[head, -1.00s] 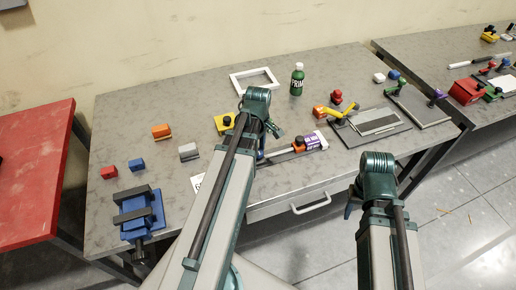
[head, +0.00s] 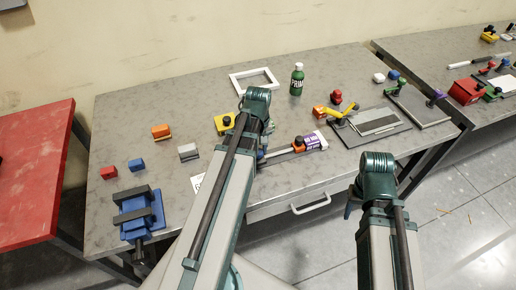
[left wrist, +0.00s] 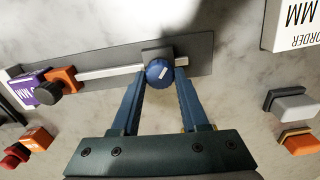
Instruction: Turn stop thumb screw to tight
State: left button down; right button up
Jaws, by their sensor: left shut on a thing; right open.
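The stop thumb screw is a round blue knob (left wrist: 157,67) with a white mark, seen in the left wrist view. It sits on a dark stop block at one end of a pale rail (left wrist: 110,70) on a dark base plate (left wrist: 195,58). My left gripper (left wrist: 159,78) is shut on the knob, one blue finger on each side. The white mark is slanted. In the head view my left arm hides most of the knob and the left fingers. My right gripper (head: 349,206) is open, beyond the table's front edge and away from the rail.
An orange slider (head: 298,144) with a black knob and a purple block (head: 315,140) sit at the rail's other end. A green bottle (head: 297,80), a white frame (head: 254,80) and a blue vise (head: 138,212) stand on the grey table. Small coloured blocks lie at left.

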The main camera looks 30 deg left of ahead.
pick_arm(q)
jog(key=m, duration=0.4)
jog(key=shift+m, duration=0.3)
jog(key=m, duration=0.3)
jog(key=shift+d+m, duration=0.1)
jog(key=shift+m, duration=0.3)
jog(key=m, duration=0.4)
jog(key=shift+m, duration=2)
jog(key=shift+c, duration=2.1)
grip_release()
jog(key=shift+r, duration=0.1)
